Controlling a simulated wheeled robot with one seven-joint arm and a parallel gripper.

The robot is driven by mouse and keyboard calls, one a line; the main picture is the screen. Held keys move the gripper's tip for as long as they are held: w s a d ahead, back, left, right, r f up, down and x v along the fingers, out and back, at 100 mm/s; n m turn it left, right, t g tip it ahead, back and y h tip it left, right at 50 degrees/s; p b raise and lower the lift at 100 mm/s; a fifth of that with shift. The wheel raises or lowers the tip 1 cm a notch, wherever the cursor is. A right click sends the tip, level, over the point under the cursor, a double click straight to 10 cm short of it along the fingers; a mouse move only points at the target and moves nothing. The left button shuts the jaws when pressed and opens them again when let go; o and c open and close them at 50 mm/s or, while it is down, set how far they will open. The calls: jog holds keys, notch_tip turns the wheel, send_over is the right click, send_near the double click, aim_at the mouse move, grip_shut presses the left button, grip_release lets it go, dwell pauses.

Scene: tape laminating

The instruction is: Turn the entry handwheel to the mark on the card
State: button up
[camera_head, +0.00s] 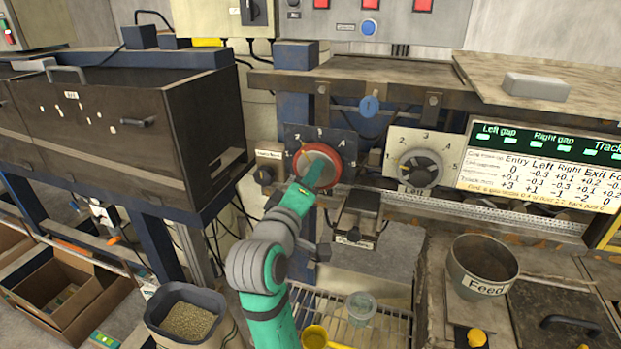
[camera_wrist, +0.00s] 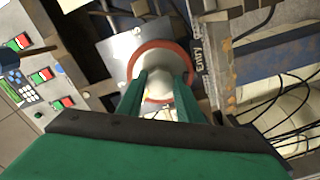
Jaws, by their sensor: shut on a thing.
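The entry handwheel (camera_head: 330,158) is a red-rimmed wheel with a pale hub on a dark numbered plate (camera_head: 300,137) at the middle of the head view. My gripper (camera_head: 318,178) is at the wheel's front, its green fingers closed on the hub. In the wrist view the red rim (camera_wrist: 162,47) surrounds the two fingers (camera_wrist: 160,85), with the pale hub between them. An "Entry" label (camera_wrist: 199,53) is beside the wheel.
A grey "Left" handwheel (camera_head: 420,169) on a pale numbered plate is just to the right. A "Feed" pot (camera_head: 482,268) and a clear cup (camera_head: 361,307) are lower right.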

jog(key=shift+n, duration=0.4)
jog(key=o, duration=1)
jog(key=shift+o, duration=0.2)
jog(key=v, duration=1)
jog(key=shift+s, duration=0.4)
